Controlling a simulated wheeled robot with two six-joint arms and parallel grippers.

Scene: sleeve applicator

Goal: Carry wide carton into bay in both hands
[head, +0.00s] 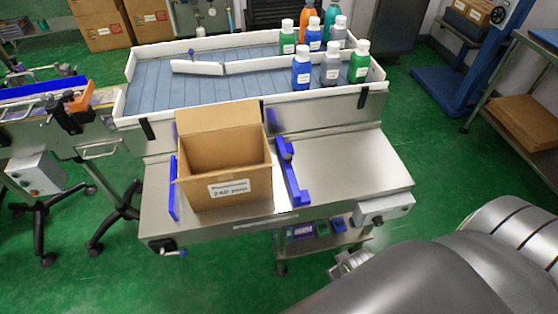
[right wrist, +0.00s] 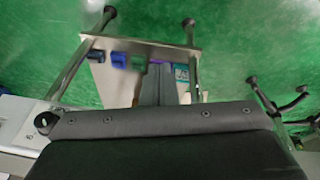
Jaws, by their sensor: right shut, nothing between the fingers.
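The wide carton (head: 235,202) is a brown, open-topped box with a white label reading 240 mm. In the head view it stands upright on the steel bench, its back flap raised. It sits between a blue guide on its left (head: 173,190) and a blue guide on its right (head: 293,178); I cannot tell whether it touches either. My right gripper (right wrist: 158,72) is shut and empty in the right wrist view, its dark fingers pointing at the bench's lower shelf, clear of the carton. In the head view my right arm covers the lower right. My left gripper is not in view.
A white-railed conveyor (head: 150,90) runs behind the bench and carries several capped bottles (head: 302,70). A control box (head: 385,208) is on the bench's front right. A lower shelf (head: 345,240) holds small items. Bare bench top (head: 360,160) lies right of the guides.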

